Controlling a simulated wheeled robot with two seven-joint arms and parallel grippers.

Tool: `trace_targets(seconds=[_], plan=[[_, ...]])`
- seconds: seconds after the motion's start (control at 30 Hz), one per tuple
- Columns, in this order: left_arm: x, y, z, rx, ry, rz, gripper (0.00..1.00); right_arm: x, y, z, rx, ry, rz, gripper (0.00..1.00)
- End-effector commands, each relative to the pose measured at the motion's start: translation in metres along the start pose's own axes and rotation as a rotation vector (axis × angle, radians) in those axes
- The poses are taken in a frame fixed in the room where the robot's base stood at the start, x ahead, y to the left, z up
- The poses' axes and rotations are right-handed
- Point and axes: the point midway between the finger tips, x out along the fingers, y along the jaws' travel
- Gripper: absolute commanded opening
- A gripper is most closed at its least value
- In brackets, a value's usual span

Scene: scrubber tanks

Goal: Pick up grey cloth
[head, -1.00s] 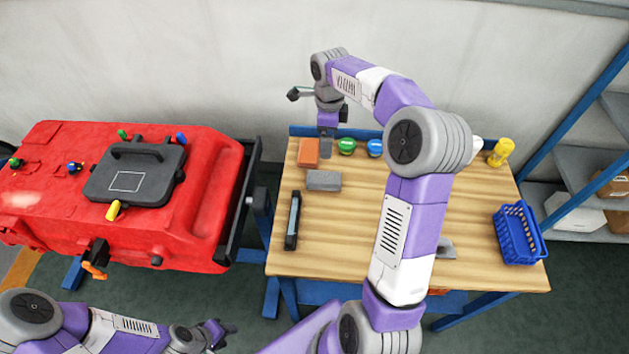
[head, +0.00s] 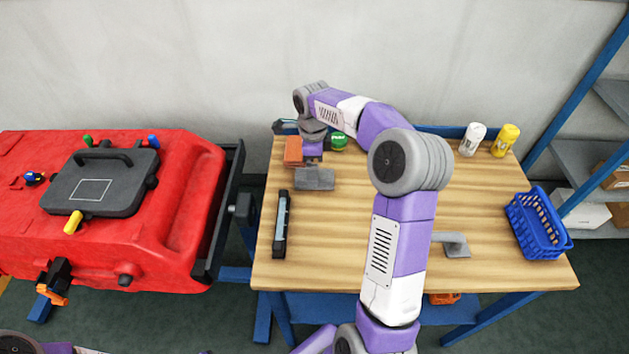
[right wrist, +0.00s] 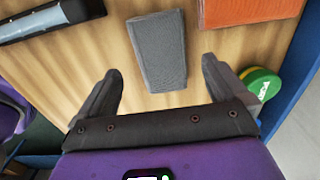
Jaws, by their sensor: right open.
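The grey cloth (head: 322,184) is a folded flat block lying on the wooden table, near its back left. In the right wrist view the cloth (right wrist: 158,40) lies ahead of the jaws, with its near end reaching between the fingertips. My right gripper (right wrist: 160,72) is open and empty, with one finger to each side of the cloth's near end and apart from it. In the head view my right gripper (head: 313,168) is low over the cloth's back edge, and its fingers are hard to make out. My left gripper is not in view.
Close by are an orange block (head: 292,151), a green-topped item (head: 338,141) and a dark squeegee-like bar (head: 281,225). A grey tool (head: 456,245), two bottles (head: 488,140) and a blue basket (head: 538,224) are further right. A red scrubber tank (head: 180,235) stands left.

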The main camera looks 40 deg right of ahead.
Motion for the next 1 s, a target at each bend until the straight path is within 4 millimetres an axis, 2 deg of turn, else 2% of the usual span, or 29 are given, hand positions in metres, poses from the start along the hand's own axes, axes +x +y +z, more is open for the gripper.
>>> trace_targets(seconds=[0.1,0.23,0.5,0.87,1.0], plan=[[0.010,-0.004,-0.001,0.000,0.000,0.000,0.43,0.022,-0.002,0.000,0.002,0.001,0.005,1.00],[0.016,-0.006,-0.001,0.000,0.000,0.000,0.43,0.041,-0.002,0.001,0.001,0.001,0.005,1.00],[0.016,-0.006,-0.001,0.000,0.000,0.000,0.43,0.043,-0.002,0.001,0.001,0.001,0.002,1.00],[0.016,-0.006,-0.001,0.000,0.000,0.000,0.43,0.043,-0.002,0.001,0.001,0.001,0.002,0.45],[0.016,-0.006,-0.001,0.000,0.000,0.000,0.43,0.042,-0.002,0.001,0.001,0.001,0.002,0.44]])
